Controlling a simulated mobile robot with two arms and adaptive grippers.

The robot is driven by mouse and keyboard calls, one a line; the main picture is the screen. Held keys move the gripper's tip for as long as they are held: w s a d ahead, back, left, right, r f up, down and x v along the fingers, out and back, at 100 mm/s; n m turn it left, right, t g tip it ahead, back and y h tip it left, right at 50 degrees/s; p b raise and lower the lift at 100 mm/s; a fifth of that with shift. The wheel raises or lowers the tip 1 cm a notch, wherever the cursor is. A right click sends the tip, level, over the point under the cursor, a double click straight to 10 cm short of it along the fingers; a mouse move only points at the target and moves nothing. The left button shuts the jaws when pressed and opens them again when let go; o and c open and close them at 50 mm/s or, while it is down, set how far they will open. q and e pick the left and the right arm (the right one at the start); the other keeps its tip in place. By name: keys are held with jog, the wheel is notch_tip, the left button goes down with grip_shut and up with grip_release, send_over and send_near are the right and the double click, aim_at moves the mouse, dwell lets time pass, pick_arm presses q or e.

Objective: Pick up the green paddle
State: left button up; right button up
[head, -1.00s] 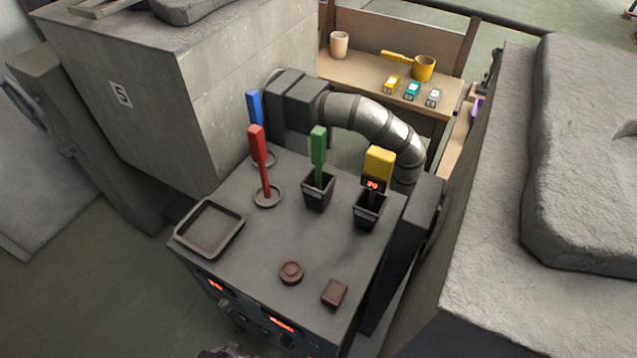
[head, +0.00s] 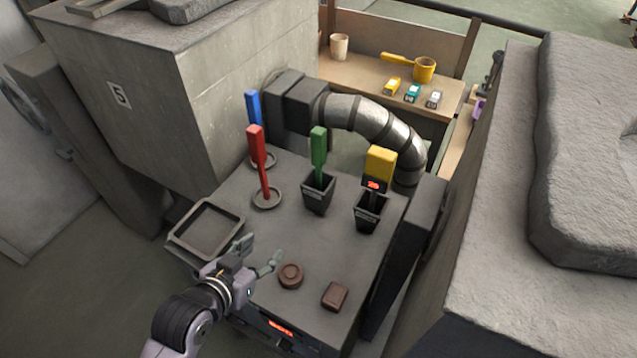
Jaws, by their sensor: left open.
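The green paddle (head: 318,146) stands upright in a small black holder (head: 318,201) on the dark work table (head: 240,325). Its lower end is hidden inside the holder. My left gripper (head: 256,252) comes in from the lower left and is open and empty. It is over the front left part of the table, between the square tray and the round brown piece, well in front of the green paddle and apart from it. My right gripper is not in view.
A red paddle (head: 256,147) and a blue paddle (head: 254,106) stand left of the green one. A yellow-topped device (head: 380,163) stands in a second black holder at right. A tray (head: 184,250), a round brown piece (head: 291,274) and a square brown piece (head: 335,296) lie nearer. A metal duct (head: 372,121) runs behind.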

pick_arm(q)
jog(key=w+d+r+m+t+h, duration=0.1)
jog(key=w+d+r+t+h, duration=0.15)
jog(key=r, duration=0.35)
jog(key=w+d+r+t+h, duration=0.1)
jog(key=w+d+r+t, duration=0.15)
jog(key=r, duration=0.35)
jog(key=p, duration=0.3)
send_near(315, 142)
jog(key=x, duration=0.5)
jog(key=shift+d+f, duration=0.15)
jog(key=shift+d, duration=0.25)
jog(key=shift+w+d, duration=0.2)
jog(key=shift+w, duration=0.15)
jog(key=x, duration=0.1)
jog(key=p+x, duration=0.1)
jog(key=x, duration=0.2)
jog(key=shift+w+a, duration=0.15)
jog(key=shift+w, duration=0.55)
grip_shut()
